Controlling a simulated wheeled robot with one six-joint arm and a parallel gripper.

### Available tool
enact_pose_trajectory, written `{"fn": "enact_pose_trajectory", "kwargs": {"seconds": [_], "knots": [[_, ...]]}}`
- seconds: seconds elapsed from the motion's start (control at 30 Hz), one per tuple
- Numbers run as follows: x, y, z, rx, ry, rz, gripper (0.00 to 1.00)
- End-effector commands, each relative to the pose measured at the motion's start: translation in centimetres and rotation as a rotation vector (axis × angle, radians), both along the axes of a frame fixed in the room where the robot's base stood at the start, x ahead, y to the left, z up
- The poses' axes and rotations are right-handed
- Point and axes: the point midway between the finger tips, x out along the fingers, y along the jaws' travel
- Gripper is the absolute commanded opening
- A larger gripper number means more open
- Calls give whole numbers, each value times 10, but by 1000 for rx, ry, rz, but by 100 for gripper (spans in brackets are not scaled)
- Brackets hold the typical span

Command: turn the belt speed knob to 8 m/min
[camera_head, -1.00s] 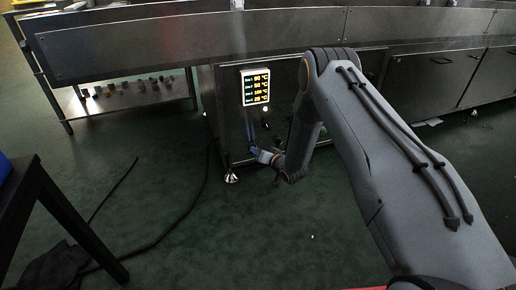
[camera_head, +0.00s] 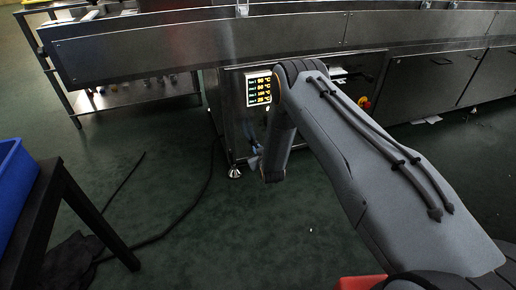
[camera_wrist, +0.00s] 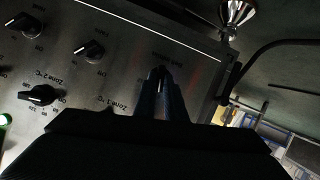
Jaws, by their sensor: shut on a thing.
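The dryer's control panel (camera_wrist: 115,65) fills the left of the wrist view, seen upside down. My gripper (camera_wrist: 161,88) has its blue fingers closed together at the panel, just below a small upside-down label that seems to read belt speed. The belt speed knob is between the fingers and mostly hidden, so its pointer and setting cannot be read. In the head view my gripper (camera_head: 254,156) is at the lower front of the dryer cabinet, partly hidden by my arm. The lit display (camera_head: 258,89) above it shows zone temperatures.
Other black knobs sit nearby: a zone 2 knob (camera_wrist: 40,95) and two switches (camera_wrist: 90,51) (camera_wrist: 25,26). A green light (camera_wrist: 4,119) glows at the edge. A red-yellow emergency stop (camera_head: 364,102) is right of my arm. A blue bin (camera_head: 12,185) stands left; a cable crosses the floor.

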Motion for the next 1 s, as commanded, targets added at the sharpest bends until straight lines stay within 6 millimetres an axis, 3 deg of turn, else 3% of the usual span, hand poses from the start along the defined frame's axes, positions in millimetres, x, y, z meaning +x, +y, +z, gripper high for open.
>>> {"fn": "enact_pose_trajectory", "kwargs": {"seconds": [0.77, 0.8, 0.87, 1.0], "knots": [[3, 6, 1, -91, -35, 8, 0], [3, 6, 1, -91, -35, 8, 17], [4, 5, 1, -91, -35, 7, 27], [5, 1, 2, -90, -36, 1, 29]]}}
